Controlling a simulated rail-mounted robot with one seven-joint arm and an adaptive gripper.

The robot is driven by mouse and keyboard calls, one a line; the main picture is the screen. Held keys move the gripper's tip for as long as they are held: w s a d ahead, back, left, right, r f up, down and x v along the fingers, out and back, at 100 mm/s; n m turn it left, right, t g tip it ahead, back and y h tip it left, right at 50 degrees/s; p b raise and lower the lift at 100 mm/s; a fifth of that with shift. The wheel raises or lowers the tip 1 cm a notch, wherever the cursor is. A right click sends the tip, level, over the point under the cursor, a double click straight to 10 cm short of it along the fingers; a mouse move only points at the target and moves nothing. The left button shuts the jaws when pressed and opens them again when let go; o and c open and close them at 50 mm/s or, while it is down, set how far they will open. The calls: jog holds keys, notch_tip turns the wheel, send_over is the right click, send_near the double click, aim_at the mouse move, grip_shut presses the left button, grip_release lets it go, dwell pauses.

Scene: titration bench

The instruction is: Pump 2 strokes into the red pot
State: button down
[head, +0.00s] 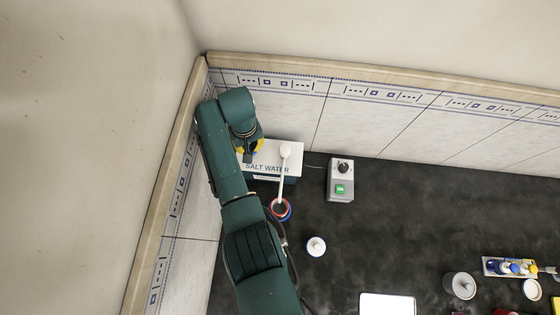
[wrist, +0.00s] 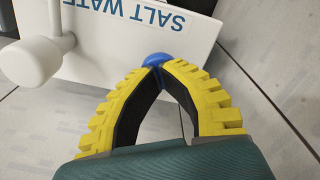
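A white box marked SALT WATER (head: 287,164) stands in the back left corner. A white dispenser head with a long spout (head: 284,165) reaches from it towards a small round pot with red and blue at its rim (head: 289,213). My gripper (head: 254,148) is at the box's left part. In the wrist view my gripper's yellow-backed fingers (wrist: 160,69) meet at their tips. My arm partly hides the box and the pot's left side.
A grey control box with a green button (head: 340,189) stands right of the salt water box. A white-lidded jar (head: 316,246) is in front. Tiled walls close in the left and back.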

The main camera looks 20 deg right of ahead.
jog(key=shift+f, duration=0.35)
jog(key=shift+r, duration=0.1)
jog(key=shift+r+p, duration=2.25)
jog(key=shift+r, duration=0.25)
notch_tip(320, 180, up, 6)
jog(key=p, duration=0.5)
